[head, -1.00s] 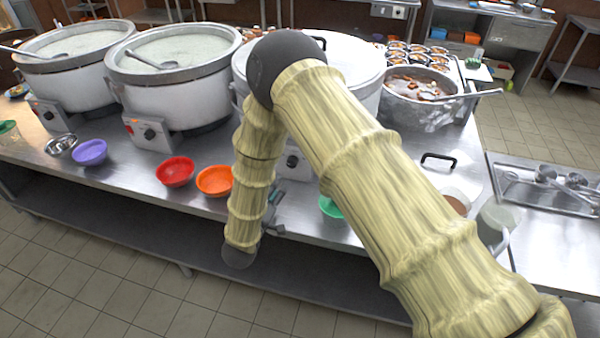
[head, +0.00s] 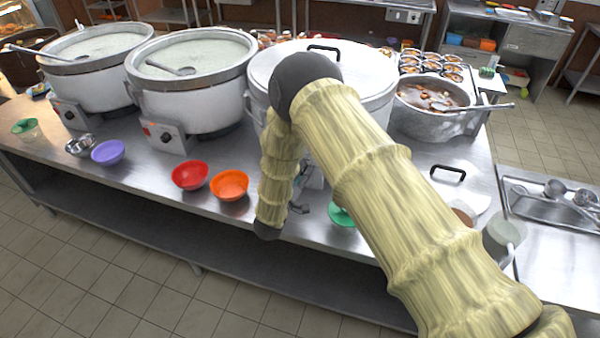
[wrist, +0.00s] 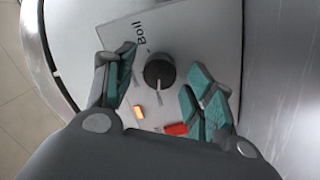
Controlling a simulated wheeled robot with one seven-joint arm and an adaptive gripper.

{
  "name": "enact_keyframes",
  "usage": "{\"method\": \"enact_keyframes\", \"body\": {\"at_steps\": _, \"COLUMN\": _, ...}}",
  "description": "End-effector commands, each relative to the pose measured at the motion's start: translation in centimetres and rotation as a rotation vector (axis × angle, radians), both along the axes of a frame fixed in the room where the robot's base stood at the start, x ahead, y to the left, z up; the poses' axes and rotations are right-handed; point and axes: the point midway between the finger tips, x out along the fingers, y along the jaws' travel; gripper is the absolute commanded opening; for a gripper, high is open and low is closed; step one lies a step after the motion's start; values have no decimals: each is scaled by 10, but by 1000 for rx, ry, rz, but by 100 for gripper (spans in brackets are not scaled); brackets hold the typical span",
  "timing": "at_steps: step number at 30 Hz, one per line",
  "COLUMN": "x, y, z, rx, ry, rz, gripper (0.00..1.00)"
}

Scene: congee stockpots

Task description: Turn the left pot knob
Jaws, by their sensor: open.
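The far left pot (head: 97,88) is white, open and full of pale congee, with a dark knob (head: 69,114) on its front control box. My gripper (head: 301,208) is far to its right, low in front of the lidded pot (head: 350,75), and mostly hidden by my arm. In the wrist view, my gripper (wrist: 160,96) is open and empty. A round black knob (wrist: 159,71) with a pale pointer shows between its fingers, apparently beyond them; contact cannot be told. Its panel (wrist: 190,30) reads "Boil" and has an orange light (wrist: 138,112) and a red switch (wrist: 176,129).
The middle open pot (head: 200,95) has its own control box (head: 165,136). Purple (head: 108,152), red (head: 190,175), orange (head: 229,184) and green (head: 341,216) bowls stand along the counter's front edge. A soup pot (head: 430,120) stands right. Floor in front is clear.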

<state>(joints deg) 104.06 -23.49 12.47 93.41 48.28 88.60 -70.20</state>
Motion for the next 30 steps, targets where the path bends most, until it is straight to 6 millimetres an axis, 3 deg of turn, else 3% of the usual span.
{"method": "enact_keyframes", "body": {"at_steps": 7, "x": 0, "y": 0, "z": 0, "rx": 0, "ry": 0, "rz": 0, "gripper": 52}}
{"method": "enact_keyframes", "body": {"at_steps": 12, "x": 0, "y": 0, "z": 0, "rx": 0, "ry": 0, "rz": 0, "gripper": 21}}
{"method": "enact_keyframes", "body": {"at_steps": 15, "x": 0, "y": 0, "z": 0, "rx": 0, "ry": 0, "rz": 0, "gripper": 8}}
{"method": "enact_keyframes", "body": {"at_steps": 30, "x": 0, "y": 0, "z": -2, "rx": 120, "ry": -38, "rz": 0, "gripper": 8}}
